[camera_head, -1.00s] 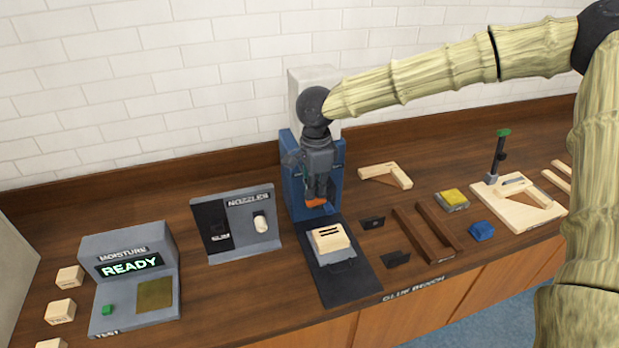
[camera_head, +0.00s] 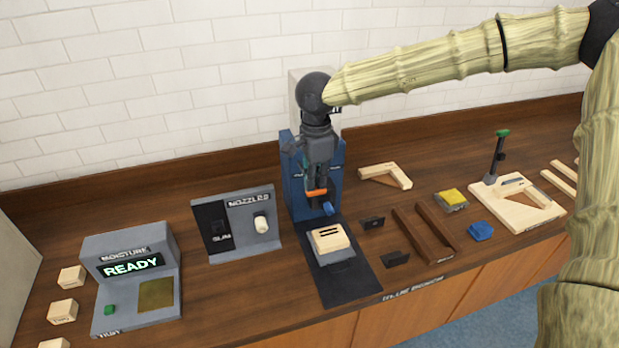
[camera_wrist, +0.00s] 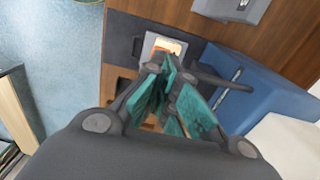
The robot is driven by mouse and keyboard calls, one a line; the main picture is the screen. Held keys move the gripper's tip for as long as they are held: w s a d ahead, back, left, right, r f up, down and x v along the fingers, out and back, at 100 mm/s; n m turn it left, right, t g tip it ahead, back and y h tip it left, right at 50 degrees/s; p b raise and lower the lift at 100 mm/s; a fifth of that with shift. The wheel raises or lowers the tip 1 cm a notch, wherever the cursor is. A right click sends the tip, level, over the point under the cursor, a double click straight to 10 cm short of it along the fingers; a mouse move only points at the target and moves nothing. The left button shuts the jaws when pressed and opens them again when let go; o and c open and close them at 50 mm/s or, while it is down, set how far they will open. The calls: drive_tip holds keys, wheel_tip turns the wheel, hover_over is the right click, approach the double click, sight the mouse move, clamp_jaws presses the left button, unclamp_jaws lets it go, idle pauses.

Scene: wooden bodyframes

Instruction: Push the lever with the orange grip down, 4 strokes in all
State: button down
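The lever's orange grip (camera_head: 316,192) shows in the head view at the front of the blue machine (camera_head: 298,190). My gripper (camera_head: 318,182) points down right above the grip and seems to touch it. In the wrist view my gripper's teal fingers (camera_wrist: 167,68) come together at the tips, with nothing clearly between them. A dark lever arm (camera_wrist: 222,80) runs from the blue machine (camera_wrist: 265,105) toward the fingertips. The grip is mostly hidden there. A blue nozzle (camera_head: 329,208) shows below the grip. A pale wooden block (camera_head: 328,238) sits on the dark base plate below.
Dark brackets (camera_head: 372,223), brown wooden strips (camera_head: 427,232) and a blue block (camera_head: 481,231) lie to the right. The tiled wall is close behind.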

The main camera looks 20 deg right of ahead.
drive_tip(key=shift+r, duration=1.6)
drive_tip(key=shift+f, duration=0.15)
drive_tip(key=shift+f+b, duration=0.5)
drive_tip(key=shift+f, duration=2.8)
drive_tip(key=shift+r, duration=0.1)
drive_tip(key=shift+r+p, duration=0.6)
drive_tip(key=shift+r, duration=2.75)
drive_tip(key=shift+f, duration=0.15)
